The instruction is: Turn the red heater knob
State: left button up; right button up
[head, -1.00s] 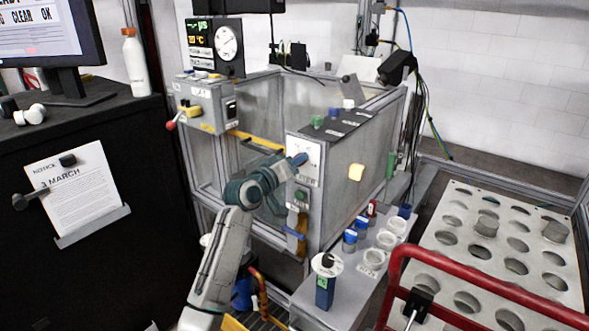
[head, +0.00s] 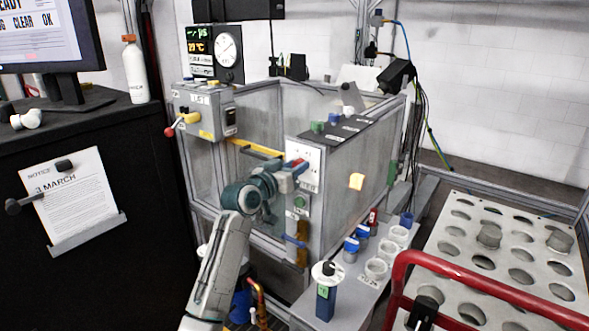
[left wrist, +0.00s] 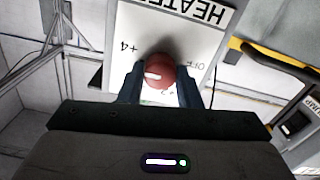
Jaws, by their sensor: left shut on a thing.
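The red heater knob (left wrist: 161,72) shows in the left wrist view as a round red knob with a white mark, on a white plate (left wrist: 130,20) labelled HEATER, with "+4" on one side and "OFF" on the other. My left gripper (left wrist: 160,88) has a finger on each side of the knob and is shut on it. In the head view, my left gripper (head: 292,172) is at the white panel on the front of the glass-walled tank, and a bit of the red knob (head: 300,163) shows there. My right gripper is not in view.
A grey box with a red-tipped lever (head: 170,131) stands left of the panel. A blue handle (head: 294,241) sits below it. A shelf with blue-capped jars (head: 351,243) and a red rail (head: 480,283) lie to the right. A gauge display (head: 214,50) stands behind.

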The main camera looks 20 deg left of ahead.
pick_arm(q)
jog(key=shift+f, duration=0.1)
jog(key=o, duration=1)
jog(key=shift+c, duration=0.2)
jog(key=b+v, duration=0.1)
jog(key=v, duration=0.9)
jog(key=shift+s, duration=0.4)
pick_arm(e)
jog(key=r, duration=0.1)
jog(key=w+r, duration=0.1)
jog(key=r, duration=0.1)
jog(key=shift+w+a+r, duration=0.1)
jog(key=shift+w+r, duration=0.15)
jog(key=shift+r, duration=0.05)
pick_arm(q)
jog(key=shift+a, duration=0.15)
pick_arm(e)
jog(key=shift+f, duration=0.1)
